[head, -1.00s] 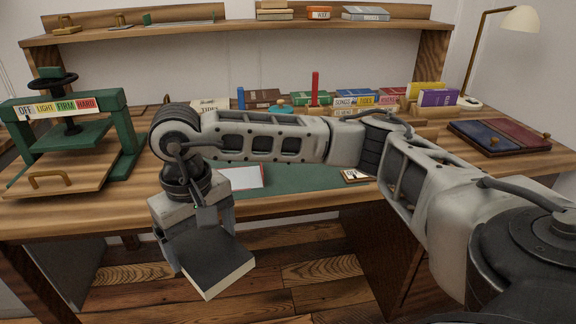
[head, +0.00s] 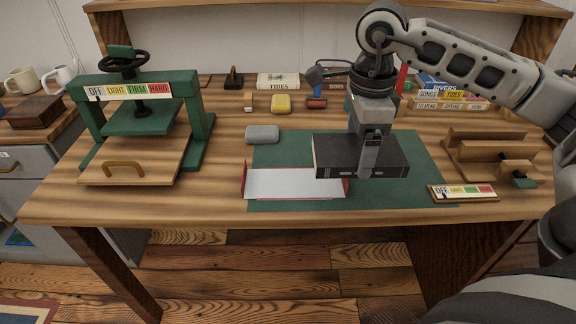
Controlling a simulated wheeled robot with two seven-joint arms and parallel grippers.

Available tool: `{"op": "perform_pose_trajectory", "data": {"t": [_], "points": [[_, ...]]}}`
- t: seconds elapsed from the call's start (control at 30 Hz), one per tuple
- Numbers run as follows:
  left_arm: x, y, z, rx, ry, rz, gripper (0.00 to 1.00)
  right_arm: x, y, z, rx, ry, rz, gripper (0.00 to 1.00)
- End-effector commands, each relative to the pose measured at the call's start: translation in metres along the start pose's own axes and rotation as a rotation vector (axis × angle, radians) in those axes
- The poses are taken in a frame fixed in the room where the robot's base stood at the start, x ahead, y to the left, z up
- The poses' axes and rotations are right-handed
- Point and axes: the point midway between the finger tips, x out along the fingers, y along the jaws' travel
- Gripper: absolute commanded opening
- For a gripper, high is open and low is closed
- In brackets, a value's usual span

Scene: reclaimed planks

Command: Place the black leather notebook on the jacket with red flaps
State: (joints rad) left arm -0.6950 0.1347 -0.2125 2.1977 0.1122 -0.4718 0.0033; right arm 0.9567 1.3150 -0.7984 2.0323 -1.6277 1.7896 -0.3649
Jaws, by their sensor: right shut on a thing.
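The black leather notebook (head: 335,158) is a thick dark book with pale page edges at its left side. My right gripper (head: 369,165) is shut on it and holds it over the green mat, with the cover side facing me. The jacket with red flaps (head: 290,183) lies on the mat to the left of the notebook. It is a white sheet with a red flap standing up at its left end and red at its right end. The notebook's lower left part overlaps the jacket's right end in the picture. I cannot tell the gap between them. My left gripper is not in view.
A green press (head: 200,130) with a wooden board stands on the left of the desk (head: 90,205). A labelled strip (head: 464,193) and a wooden stand (head: 490,150) are on the right. The green mat (head: 270,153) is otherwise mostly clear.

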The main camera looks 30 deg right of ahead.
Motion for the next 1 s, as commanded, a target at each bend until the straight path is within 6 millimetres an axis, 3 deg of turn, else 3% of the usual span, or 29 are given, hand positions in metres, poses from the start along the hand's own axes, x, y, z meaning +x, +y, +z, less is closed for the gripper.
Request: {"op": "perform_pose_trajectory", "data": {"t": [0.33, 0.5, 0.87, 1.0], "points": [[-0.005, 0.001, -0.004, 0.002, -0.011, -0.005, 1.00, 0.035, -0.045, 0.071, -0.004, -0.003, 0.003, 0.57], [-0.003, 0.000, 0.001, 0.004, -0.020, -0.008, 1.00, 0.070, -0.060, 0.092, -0.003, 0.000, 0.003, 0.57], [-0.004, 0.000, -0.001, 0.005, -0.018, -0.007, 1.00, 0.098, -0.073, 0.110, -0.003, 0.001, 0.001, 0.57], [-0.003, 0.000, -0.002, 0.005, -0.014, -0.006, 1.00, 0.120, -0.072, 0.108, -0.003, 0.001, 0.003, 0.57]]}}
